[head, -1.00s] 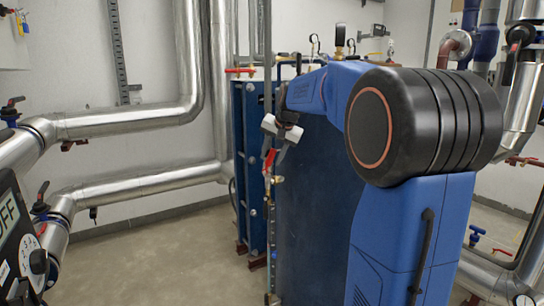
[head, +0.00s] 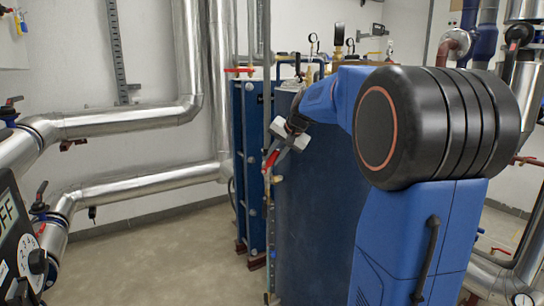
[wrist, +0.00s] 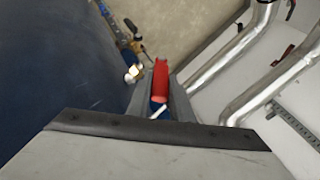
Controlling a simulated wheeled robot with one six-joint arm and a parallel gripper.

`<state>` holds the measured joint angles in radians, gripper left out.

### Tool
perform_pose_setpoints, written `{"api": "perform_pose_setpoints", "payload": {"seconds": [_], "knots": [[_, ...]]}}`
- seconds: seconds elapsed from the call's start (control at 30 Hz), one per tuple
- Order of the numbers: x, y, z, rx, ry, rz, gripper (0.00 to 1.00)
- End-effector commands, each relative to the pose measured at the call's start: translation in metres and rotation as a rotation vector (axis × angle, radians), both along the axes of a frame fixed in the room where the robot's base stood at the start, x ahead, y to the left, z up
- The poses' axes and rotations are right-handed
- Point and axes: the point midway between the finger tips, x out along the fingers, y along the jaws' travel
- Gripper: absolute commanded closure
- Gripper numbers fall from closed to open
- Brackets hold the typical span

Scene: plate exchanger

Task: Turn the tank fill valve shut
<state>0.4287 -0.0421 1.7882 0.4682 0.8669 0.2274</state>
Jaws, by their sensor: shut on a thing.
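The valve's red lever (head: 270,160) is at the left edge of the dark blue tank (head: 315,215), on a thin vertical pipe line (head: 271,245). It also shows in the wrist view as a red grip (wrist: 160,82) with a blue part below it. My gripper (head: 271,162) is shut on the red lever, reaching in from the upper right and tilted down to the left. In the head view the lever leans, its top to the right. In the wrist view a brass fitting (wrist: 134,73) sits just left of the lever. The valve body is largely hidden.
A blue plate exchanger (head: 249,150) stands close behind and left of the tank. Large silver pipes (head: 130,120) run along the left wall. Gauges (head: 313,42) and brass fittings top the tank. The floor (head: 170,250) at left is clear.

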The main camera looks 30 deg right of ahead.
Motion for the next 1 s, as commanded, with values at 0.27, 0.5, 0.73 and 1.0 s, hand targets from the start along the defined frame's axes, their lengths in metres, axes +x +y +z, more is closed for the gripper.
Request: {"api": "perform_pose_setpoints", "payload": {"seconds": [0.27, 0.5, 0.73, 1.0], "knots": [[-0.010, -0.012, -0.011, 0.145, -0.133, -0.007, 1.00], [-0.016, -0.018, -0.022, 0.272, -0.251, -0.005, 1.00], [-0.021, -0.023, -0.035, 0.397, -0.367, -0.005, 1.00], [-0.025, -0.027, -0.050, 0.547, -0.506, -0.006, 1.00]]}}
